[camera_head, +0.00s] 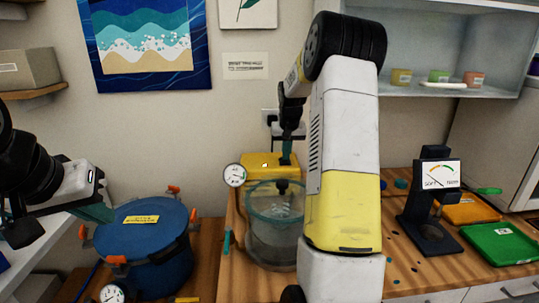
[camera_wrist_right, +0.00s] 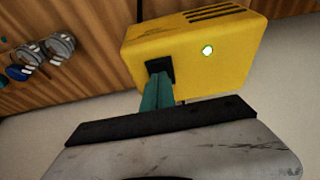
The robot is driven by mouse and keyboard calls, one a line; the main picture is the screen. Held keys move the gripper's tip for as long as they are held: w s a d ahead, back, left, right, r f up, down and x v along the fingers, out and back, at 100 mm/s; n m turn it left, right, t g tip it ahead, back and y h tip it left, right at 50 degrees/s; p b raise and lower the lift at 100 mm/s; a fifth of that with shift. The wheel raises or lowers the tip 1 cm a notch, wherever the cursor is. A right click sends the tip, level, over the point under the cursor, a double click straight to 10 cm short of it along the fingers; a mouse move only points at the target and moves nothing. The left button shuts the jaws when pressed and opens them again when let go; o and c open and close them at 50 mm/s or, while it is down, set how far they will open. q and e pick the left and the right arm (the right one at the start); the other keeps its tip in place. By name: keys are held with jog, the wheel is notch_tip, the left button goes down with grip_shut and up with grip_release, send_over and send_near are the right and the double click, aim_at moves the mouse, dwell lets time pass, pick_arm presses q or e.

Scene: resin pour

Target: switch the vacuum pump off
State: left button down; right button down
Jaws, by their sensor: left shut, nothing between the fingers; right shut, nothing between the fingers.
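The vacuum pump (camera_head: 262,160) is a yellow box behind the clear chamber in the head view. It fills the upper middle of the right wrist view (camera_wrist_right: 225,65), with a bright greenish lamp (camera_wrist_right: 207,50) on its face. A black switch (camera_wrist_right: 160,65) sits beside the lamp. My right gripper (camera_head: 286,157) is shut and empty, its teal fingertips (camera_wrist_right: 158,82) at the switch; they overlap its lower part, and I cannot tell whether they press it. My left gripper (camera_head: 106,213) is shut and empty at the left, beside the blue pot.
A clear chamber (camera_head: 272,245) with a teal rim stands in front of the pump, next to a gauge (camera_head: 234,175). A blue pot (camera_head: 150,250) with orange clamps stands at left. A black stand (camera_head: 430,215) and a green tray (camera_head: 500,243) are at right.

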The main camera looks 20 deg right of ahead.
jog(key=v, duration=0.7)
jog(key=shift+r, duration=0.1)
notch_tip(320, 180, up, 6)
jog(key=shift+d+r, duration=0.15)
jog(key=shift+r, duration=0.05)
jog(key=x, duration=1.4)
jog(key=shift+s+f, duration=0.15)
jog(key=shift+s, duration=0.15)
